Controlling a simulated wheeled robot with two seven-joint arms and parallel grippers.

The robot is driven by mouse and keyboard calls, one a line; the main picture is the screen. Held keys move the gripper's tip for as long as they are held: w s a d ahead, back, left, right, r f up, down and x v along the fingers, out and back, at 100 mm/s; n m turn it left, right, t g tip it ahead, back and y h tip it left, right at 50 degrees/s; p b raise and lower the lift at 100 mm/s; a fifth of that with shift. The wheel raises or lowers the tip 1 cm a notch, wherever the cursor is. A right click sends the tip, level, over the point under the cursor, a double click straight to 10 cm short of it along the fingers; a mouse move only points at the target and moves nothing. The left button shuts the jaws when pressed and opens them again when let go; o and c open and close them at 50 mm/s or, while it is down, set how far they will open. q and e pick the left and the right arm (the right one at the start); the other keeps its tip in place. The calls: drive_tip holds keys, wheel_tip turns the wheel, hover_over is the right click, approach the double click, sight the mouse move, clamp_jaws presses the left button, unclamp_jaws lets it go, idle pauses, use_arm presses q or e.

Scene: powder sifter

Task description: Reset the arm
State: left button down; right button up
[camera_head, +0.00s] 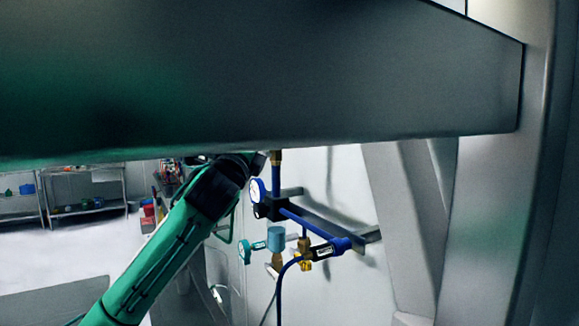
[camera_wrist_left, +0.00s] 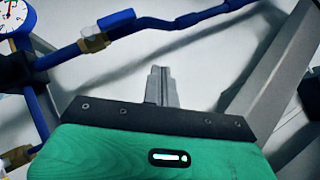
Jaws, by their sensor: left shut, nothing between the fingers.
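My green left arm comes in from the lower left in the head view and reaches up to the underside of a large grey metal panel (camera_head: 300,75). Its gripper is hidden there. In the left wrist view my left gripper (camera_wrist_left: 162,75) shows at the centre, its two grey fingers together with nothing between them. It points toward a pale wall. My right arm and gripper are in neither view.
Blue piping (camera_head: 310,222) with a round gauge (camera_head: 257,190) and brass fittings (camera_head: 305,250) stands just right of my left arm. A grey slanted post (camera_head: 405,220) is farther right. Shelves (camera_head: 85,195) stand far back left, with open floor (camera_head: 75,245) before them.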

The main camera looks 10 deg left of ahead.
use_arm(q)
drive_tip(key=s+d+f+n+g, duration=0.1)
drive_tip(key=s+f+n+g, duration=0.2)
drive_tip(key=f, duration=1.1)
drive_tip(key=s+d+f+n+g+y, duration=0.15)
drive_tip(key=f+n, duration=0.25)
drive_tip(key=f, duration=0.9)
drive_tip(key=s+d+f+n+g+h, duration=0.1)
drive_tip(key=s+f+n+g, duration=0.25)
drive_tip(key=f, duration=1.05)
drive_tip(key=s+f+n+g, duration=0.5)
drive_tip(key=s+f, duration=0.9)
drive_tip(key=f, duration=0.2)
drive_tip(key=s+a+f+n+g+y, duration=0.1)
drive_tip(key=s+f+n+g, duration=0.25)
drive_tip(key=s, duration=0.75)
drive_tip(key=s+a+f+n+g, duration=0.1)
drive_tip(key=s+f+n+g, duration=0.3)
drive_tip(key=s, duration=0.7)
wheel_tip(320, 180, down, 32)
drive_tip(key=s+f+m, duration=0.1)
drive_tip(key=s+a+f, duration=0.1)
drive_tip(key=s+f, duration=0.8)
drive_tip(key=f, duration=0.1)
drive_tip(key=s+a+f+g, duration=0.1)
drive_tip(key=s+a+f, duration=0.1)
drive_tip(key=s+f, duration=0.8)
drive_tip(key=shift+s+a+b, duration=0.3)
drive_tip(key=shift+b, duration=0.15)
